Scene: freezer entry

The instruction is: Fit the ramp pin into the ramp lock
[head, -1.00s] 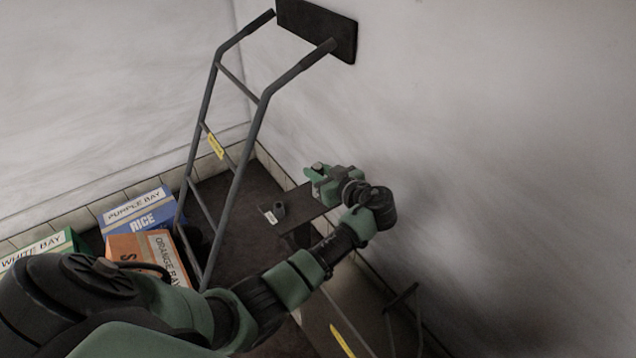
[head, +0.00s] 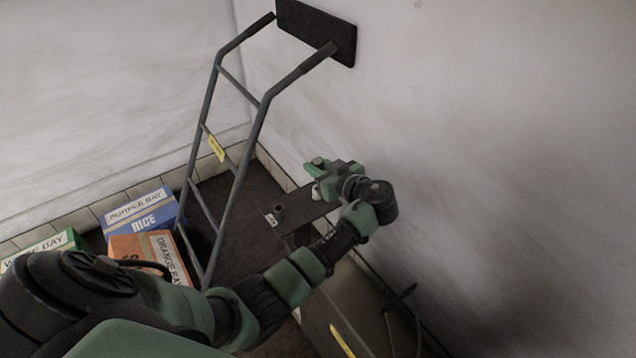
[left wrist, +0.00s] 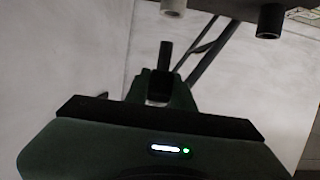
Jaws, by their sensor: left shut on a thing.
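My left gripper (head: 316,172) is shut on the pin (head: 318,161), a small grey cylinder whose top shows above the fingers. In the left wrist view, a dark upright rod (left wrist: 164,56), apparently the pin, stands between the fingers. The ramp lock looks to be the short dark round socket (head: 278,210) on a dark plate (head: 311,207). A small white label is beside it. The gripper is to the right of the socket, apart from it. In the left wrist view, a dark cylinder near the top right (left wrist: 270,22) may be the socket. My right gripper is not in view.
Blue (head: 143,217), orange (head: 148,256) and green (head: 45,249) boxes stand at lower left. A pale wall (head: 480,130) rises close to my gripper on the right.

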